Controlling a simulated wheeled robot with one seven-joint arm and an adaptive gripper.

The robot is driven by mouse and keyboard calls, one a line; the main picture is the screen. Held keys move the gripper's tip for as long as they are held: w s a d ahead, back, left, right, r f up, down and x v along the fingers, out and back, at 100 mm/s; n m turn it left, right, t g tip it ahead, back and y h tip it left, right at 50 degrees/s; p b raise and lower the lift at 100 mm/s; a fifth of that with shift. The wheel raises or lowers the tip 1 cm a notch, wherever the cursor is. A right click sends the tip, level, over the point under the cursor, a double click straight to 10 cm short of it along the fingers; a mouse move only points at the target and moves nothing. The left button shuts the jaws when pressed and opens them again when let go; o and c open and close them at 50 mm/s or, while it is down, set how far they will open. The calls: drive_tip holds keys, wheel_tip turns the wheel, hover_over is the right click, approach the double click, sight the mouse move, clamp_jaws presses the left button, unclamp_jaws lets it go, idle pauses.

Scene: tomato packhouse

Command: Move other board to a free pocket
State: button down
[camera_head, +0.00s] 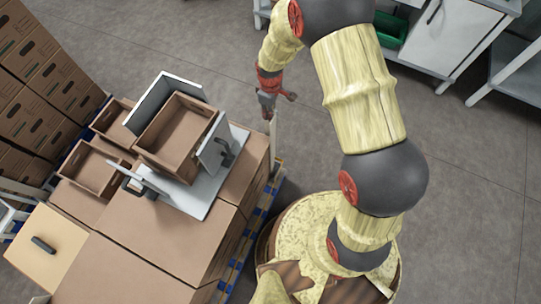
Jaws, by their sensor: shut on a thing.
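My gripper (268,108) hangs at the top centre, to the right of the carton stack. It is shut on a thin pale board (275,138), seen almost edge-on beside the cartons. The fingers' exact hold on it is too small to make out. A brown open box (178,137) stands on a white base plate (199,190) on top of the cartons. White upright panels stand around it: one behind (163,97), one at its right (212,143) with a dark handle, and one at the lower left (142,179) with a dark handle. I cannot tell which spaces are free pockets.
Large closed cartons (135,270) fill the left on a blue pallet (262,212). Smaller open boxes (93,167) sit beside the base plate. More cartons (40,75) stack at the far left. White cabinets (447,38) stand at the upper right. The grey floor between is clear.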

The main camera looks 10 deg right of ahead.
drive_tip(key=shift+r+p, duration=1)
drive_tip(key=shift+r, duration=0.75)
drive_tip(key=w+d, duration=0.2)
drive_tip(key=d, duration=0.8)
drive_tip(key=shift+d+r+p, duration=0.2)
drive_tip(key=shift+r+p, duration=0.15)
drive_tip(key=shift+r, duration=0.1)
